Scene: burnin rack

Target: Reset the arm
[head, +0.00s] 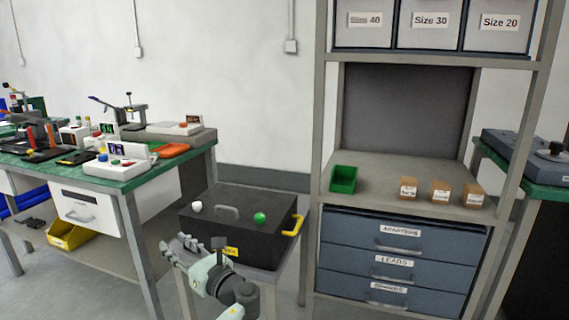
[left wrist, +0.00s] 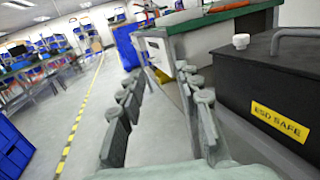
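My left gripper (head: 193,245) shows low in the head view, in front of the black box with the yellow handle. In the left wrist view its two fingers (left wrist: 162,112) stand apart with only floor and bench visible between them, so it is open and empty. The black box (head: 213,225) sits on a grey stand and bears a white knob, a grey handle and a green knob. In the left wrist view the box (left wrist: 262,85) is close on the right, with a yellow "ESD SAFE" label. My right gripper is in neither view.
A green-topped bench (head: 130,180) with tools and small devices stands at left. A grey rack (head: 330,190) at right holds a green bin (head: 343,179), small brown boxes (head: 440,192) and blue drawers (head: 380,262). The left wrist view shows open floor (left wrist: 85,130) with a yellow-black line.

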